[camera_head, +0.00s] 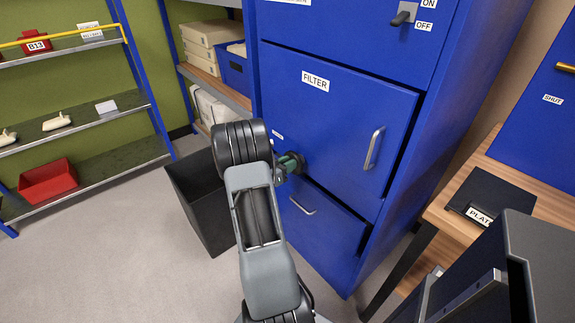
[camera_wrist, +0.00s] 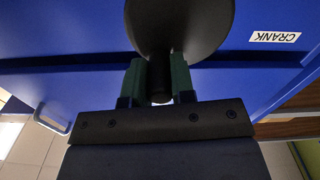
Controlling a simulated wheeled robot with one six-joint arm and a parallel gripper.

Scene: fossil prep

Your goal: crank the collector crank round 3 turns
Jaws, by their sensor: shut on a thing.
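The collector is a tall blue cabinet (camera_head: 340,125) with a door labelled FILTER. In the wrist view its crank (camera_wrist: 178,28) shows as a dark round disc with a short handle (camera_wrist: 161,92) pointing toward me. A CRANK label (camera_wrist: 274,37) is on the blue face to the right of the disc. My gripper (camera_wrist: 161,84) has its green fingers on both sides of the handle, shut on it. In the head view my gripper (camera_head: 291,163) is at the left part of the cabinet front, and my arm hides most of the crank.
A dark open bin (camera_head: 203,205) stands on the floor left of my arm. Shelves with a red bin (camera_head: 48,182) are at the far left. A wooden bench (camera_head: 500,160) with a PLATE-labelled dark item is at the right. A switch marked ON and OFF (camera_head: 404,13) is high on the cabinet.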

